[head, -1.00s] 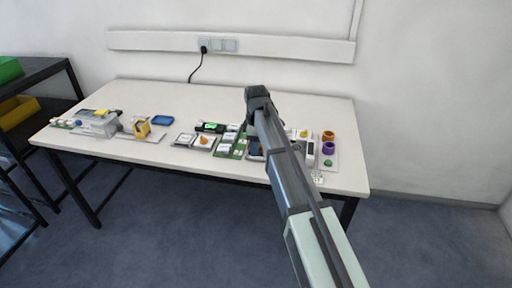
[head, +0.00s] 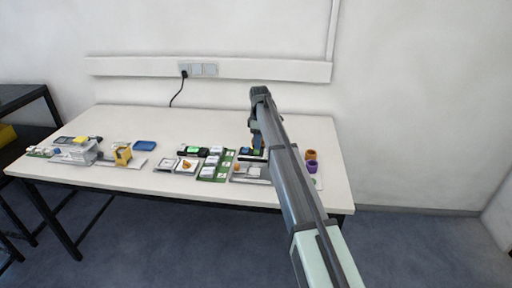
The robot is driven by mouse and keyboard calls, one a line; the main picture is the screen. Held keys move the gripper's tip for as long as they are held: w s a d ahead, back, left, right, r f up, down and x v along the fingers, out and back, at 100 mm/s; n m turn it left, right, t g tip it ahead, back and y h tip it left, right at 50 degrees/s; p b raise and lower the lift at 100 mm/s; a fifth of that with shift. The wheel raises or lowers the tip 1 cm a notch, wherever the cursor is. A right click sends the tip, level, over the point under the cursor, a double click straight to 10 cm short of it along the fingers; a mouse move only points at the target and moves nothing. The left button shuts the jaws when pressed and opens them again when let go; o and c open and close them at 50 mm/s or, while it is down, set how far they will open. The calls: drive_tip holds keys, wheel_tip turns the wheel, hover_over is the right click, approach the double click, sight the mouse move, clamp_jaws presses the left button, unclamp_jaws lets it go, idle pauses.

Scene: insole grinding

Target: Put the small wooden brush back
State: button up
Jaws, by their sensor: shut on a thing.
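The brush itself is too small and too hidden to make out. My gripper is close to the right side of a green board (head: 231,158). I cannot tell how high it is above the table. A grey tray (head: 239,179) with small parts lies just in front of it. My arm hides part of the table to the right.
An orange cup (head: 311,155) and a purple cup (head: 312,167) stand right of my arm. A grey machine (head: 80,152), yellow device (head: 122,154) and blue tray (head: 145,145) are at the left. The back of the white table (head: 200,118) is clear.

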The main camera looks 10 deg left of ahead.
drive_tip(key=w+a+r+n, duration=0.1)
drive_tip(key=w+a, duration=0.2)
drive_tip(key=w, duration=1.1)
drive_tip(key=shift+n, duration=0.3)
wheel_tip(320, 180, down, 10)
drive_tip(key=shift+r, duration=0.2)
drive_tip(key=shift+f, duration=0.15)
drive_tip(key=o, duration=1)
wheel_tip(320, 180, up, 12)
drive_tip(key=shift+r, duration=0.2)
